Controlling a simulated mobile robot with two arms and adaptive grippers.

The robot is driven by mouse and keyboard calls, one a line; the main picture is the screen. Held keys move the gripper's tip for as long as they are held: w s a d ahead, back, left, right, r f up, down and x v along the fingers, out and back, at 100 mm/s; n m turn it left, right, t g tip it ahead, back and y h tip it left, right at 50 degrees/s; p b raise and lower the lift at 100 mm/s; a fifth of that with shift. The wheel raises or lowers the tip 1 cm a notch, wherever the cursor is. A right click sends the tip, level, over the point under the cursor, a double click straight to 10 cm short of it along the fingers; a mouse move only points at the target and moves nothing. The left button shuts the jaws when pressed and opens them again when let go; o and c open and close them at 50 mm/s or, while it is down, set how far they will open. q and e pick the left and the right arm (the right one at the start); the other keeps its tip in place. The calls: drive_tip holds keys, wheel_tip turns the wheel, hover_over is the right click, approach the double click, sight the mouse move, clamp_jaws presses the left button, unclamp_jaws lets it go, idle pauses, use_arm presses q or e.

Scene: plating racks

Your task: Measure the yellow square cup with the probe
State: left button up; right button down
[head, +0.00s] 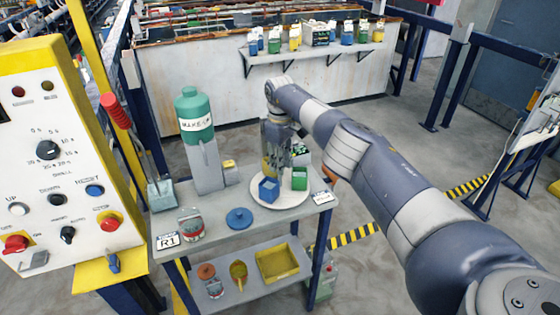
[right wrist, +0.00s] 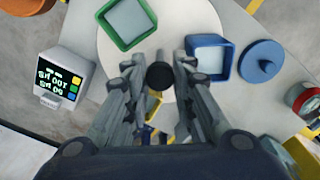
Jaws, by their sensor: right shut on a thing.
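My right gripper (head: 274,172) points down over the round white plate (head: 288,204). In the right wrist view its fingers (right wrist: 160,85) are shut on a dark, round-ended thing (right wrist: 160,76) that looks like the probe. A bit of yellow (right wrist: 152,104) shows between the fingers; it may be the yellow square cup, mostly hidden by the gripper. A blue square cup (head: 268,190) and a green square cup (head: 299,179) stand on the plate beside the gripper. They also show in the right wrist view, blue (right wrist: 210,42) and green (right wrist: 107,24). My left gripper is out of view.
A meter with a lit screen (right wrist: 63,82) stands by the plate. A green bottle (head: 193,108) stands behind left. A yellow tray (head: 277,263) sits on the lower shelf.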

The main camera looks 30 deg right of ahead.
drive_tip(key=shift+w+r+m+p, duration=0.1)
drive_tip(key=shift+m+p, duration=0.25)
drive_tip(key=shift+m, duration=0.25)
idle(0.3)
drive_tip(key=c, duration=1.3)
unclamp_jaws()
drive_tip(key=shift+c, duration=0.2)
drive_tip(key=shift+r, duration=0.1)
wheel_tip(320, 180, up, 12)
drive_tip(key=shift+f, duration=0.25)
